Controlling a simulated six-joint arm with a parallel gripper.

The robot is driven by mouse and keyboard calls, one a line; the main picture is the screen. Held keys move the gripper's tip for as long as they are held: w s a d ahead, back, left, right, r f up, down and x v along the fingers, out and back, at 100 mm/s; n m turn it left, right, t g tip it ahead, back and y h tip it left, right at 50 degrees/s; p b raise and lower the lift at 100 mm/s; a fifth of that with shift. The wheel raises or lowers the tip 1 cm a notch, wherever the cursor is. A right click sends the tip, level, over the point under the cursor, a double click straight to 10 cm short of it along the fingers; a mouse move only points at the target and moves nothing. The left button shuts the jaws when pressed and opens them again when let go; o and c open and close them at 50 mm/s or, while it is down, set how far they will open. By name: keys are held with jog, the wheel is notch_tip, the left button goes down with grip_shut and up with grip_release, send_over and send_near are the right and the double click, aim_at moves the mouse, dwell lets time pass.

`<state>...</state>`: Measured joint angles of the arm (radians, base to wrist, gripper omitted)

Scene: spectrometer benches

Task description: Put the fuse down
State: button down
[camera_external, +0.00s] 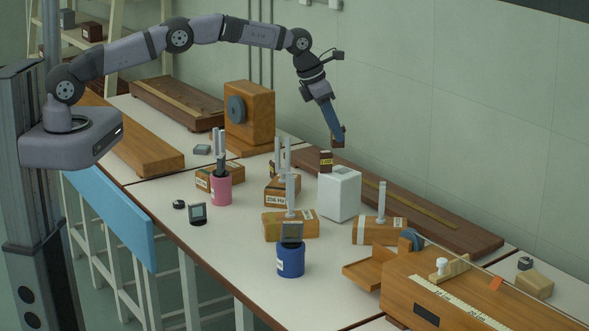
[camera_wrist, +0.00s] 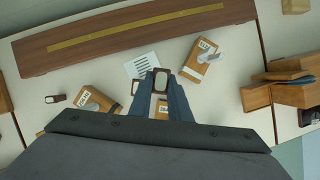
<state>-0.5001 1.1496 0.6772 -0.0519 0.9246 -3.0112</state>
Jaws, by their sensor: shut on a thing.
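My gripper (camera_external: 337,138) hangs tilted above the bench, over the area of a white box (camera_external: 340,195). In the wrist view its two blue-grey fingers (camera_wrist: 160,84) are closed on a small brown-framed piece with a pale face, which I take to be the fuse (camera_wrist: 160,76). In the external view a small brown piece, likely the same fuse (camera_external: 339,131), shows at the fingertips. It is held in the air, apart from the bench. Its lower part is hard to make out.
A pink cup (camera_external: 221,190) and a blue cup (camera_external: 291,260) hold items. A long wooden rail (camera_external: 420,205) lies along the wall. Bare bench shows at front left.

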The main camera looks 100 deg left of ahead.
aim_at(335, 147)
notch_tip(335, 147, down, 3)
jog(key=shift+f+b, duration=0.15)
jog(key=shift+b, duration=0.65)
jog(key=shift+f+p, duration=0.5)
jog(key=shift+f, duration=1.9)
jog(key=shift+f, duration=0.15)
jog(key=c, duration=1.9)
grip_release()
jog(key=shift+c, duration=0.2)
jog(key=shift+r, duration=0.5)
jog(key=b+v, duration=0.3)
jog(key=v, duration=0.8)
jog(key=shift+s, duration=0.2)
